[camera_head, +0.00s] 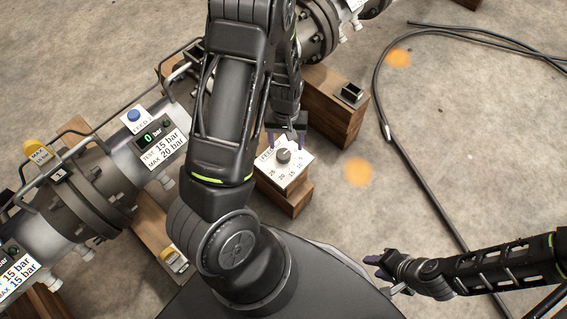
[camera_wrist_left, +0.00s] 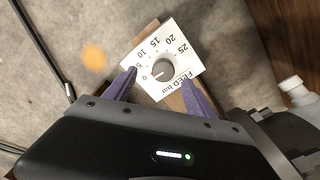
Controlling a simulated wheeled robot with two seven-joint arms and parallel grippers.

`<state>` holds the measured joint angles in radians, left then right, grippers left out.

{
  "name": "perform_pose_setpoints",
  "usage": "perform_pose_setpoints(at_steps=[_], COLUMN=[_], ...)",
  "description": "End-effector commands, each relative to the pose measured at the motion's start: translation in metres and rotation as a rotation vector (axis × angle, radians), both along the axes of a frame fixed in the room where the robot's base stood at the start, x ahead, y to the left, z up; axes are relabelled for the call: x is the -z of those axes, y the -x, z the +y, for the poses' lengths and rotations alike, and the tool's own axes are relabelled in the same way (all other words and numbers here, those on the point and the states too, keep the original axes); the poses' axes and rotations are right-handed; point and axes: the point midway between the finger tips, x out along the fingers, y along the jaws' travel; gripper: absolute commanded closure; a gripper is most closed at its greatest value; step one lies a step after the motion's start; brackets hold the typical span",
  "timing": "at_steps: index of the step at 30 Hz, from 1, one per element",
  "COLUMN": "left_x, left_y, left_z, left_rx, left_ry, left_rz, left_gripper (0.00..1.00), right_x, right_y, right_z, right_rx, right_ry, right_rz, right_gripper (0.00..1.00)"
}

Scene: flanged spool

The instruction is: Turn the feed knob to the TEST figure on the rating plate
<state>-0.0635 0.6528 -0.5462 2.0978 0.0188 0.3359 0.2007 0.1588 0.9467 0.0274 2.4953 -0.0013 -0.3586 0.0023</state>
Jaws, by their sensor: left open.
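The feed knob (camera_head: 284,156) is a dark round knob on a white dial plate (camera_head: 296,170) atop a wooden block. In the left wrist view the knob (camera_wrist_left: 163,70) has a light mark that seems to point near 0; the scale runs to 25. My left gripper (camera_wrist_left: 158,76) is open, its purple fingers on either side of the knob; contact cannot be told. It also shows in the head view (camera_head: 287,136). The rating plate (camera_head: 164,150) on the pipe reads TEST 15 bar, MAX 20 bar. My right gripper (camera_head: 381,268) is far from the dial; its opening is unclear.
A display (camera_head: 152,135) above the rating plate reads 0 bar. A blue button (camera_head: 134,116) is beside it. Another plate (camera_head: 17,276) sits lower left. A wooden block (camera_head: 335,108) with a dark box stands behind the dial. A black cable (camera_head: 420,155) lies on the open floor at right.

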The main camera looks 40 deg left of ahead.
Motion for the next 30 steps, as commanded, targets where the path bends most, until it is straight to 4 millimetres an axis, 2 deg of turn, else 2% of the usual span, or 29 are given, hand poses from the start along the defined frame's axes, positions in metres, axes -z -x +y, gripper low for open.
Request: perform_pose_setpoints(at_steps=[1, 2, 8, 16, 20, 30], left_x=[0.005, 0.004, -0.001, 0.004, 0.018, 0.069], left_y=[-0.003, -0.004, -0.004, -0.004, -0.003, -0.003], left_z=[0.007, 0.009, 0.014, 0.013, 0.013, 0.013], left_rx=[-0.014, -0.02, -0.031, -0.029, -0.03, -0.029], left_ry=[-0.006, -0.009, -0.011, -0.01, -0.011, -0.01], left_rz=[-0.002, 0.0, 0.004, 0.005, 0.007, 0.006], left_gripper=[0.36, 0.36, 0.36, 0.36, 0.36, 0.36], right_x=[0.011, 0.012, 0.009, 0.012, 0.018, 0.036], right_y=[0.0, 0.0, 0.0, -0.001, -0.002, -0.007], right_z=[0.0, 0.0, 0.0, 0.0, -0.001, -0.006], right_rx=[0.0, 0.0, 0.0, 0.001, 0.003, 0.015], right_ry=[0.0, 0.0, 0.0, 0.0, 0.001, 0.01], right_rz=[-0.001, -0.001, -0.001, -0.002, -0.003, -0.011], right_gripper=[0.64, 0.64, 0.64, 0.64, 0.64, 0.64])
